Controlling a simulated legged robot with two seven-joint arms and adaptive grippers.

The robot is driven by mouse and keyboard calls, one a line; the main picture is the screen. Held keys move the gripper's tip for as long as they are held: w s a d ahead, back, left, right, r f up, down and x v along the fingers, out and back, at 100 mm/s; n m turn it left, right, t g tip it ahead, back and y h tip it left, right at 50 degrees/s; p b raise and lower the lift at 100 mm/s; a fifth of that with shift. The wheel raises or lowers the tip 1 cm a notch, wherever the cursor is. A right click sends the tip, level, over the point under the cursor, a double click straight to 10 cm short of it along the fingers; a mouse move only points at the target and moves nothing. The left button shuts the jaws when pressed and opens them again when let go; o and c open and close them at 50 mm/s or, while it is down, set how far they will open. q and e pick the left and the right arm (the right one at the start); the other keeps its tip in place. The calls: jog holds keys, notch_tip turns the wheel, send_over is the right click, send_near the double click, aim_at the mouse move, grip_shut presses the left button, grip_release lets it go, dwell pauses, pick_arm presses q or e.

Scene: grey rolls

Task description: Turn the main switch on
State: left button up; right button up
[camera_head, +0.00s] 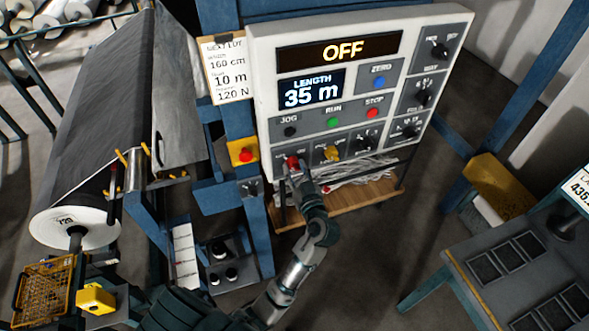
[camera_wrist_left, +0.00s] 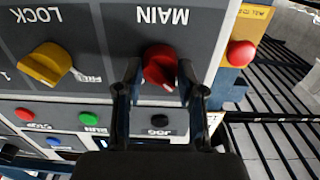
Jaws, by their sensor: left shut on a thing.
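The main switch is a red rotary knob (camera_head: 292,162) at the lower left of the white control panel (camera_head: 262,100). In the left wrist view the red knob (camera_wrist_left: 160,68) sits below the upside-down word MAIN. My left gripper (camera_head: 296,170) reaches up to it from below. In the left wrist view its two dark fingers (camera_wrist_left: 160,82) stand on either side of the knob and are shut on it. The panel's top display (camera_head: 343,51) reads OFF. My right gripper is not in view.
A yellow lock knob (camera_head: 331,153) is right of the main switch. JOG, RUN and STOP buttons (camera_head: 334,122) are above. A red button on a yellow box (camera_head: 243,153) is left of the panel. A large grey roll (camera_head: 90,130) stands farther left.

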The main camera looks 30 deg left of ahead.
pick_arm(q)
jog(key=shift+w+r, duration=0.1)
jog(key=shift+m+p, duration=0.3)
jog(key=shift+m, duration=0.4)
jog(key=m+p, duration=0.1)
jog(key=m, duration=0.2)
jog(key=shift+r, duration=0.1)
jog(key=m+p, duration=0.2)
jog(key=m, duration=0.2)
jog(key=shift+a, duration=0.1)
jog(key=m+p, duration=0.2)
jog(key=m, duration=0.1)
jog(key=shift+m+p, duration=0.35)
jog(key=shift+m, duration=0.05)
jog(key=shift+m+p, duration=0.5)
jog(key=shift+m, duration=2.2)
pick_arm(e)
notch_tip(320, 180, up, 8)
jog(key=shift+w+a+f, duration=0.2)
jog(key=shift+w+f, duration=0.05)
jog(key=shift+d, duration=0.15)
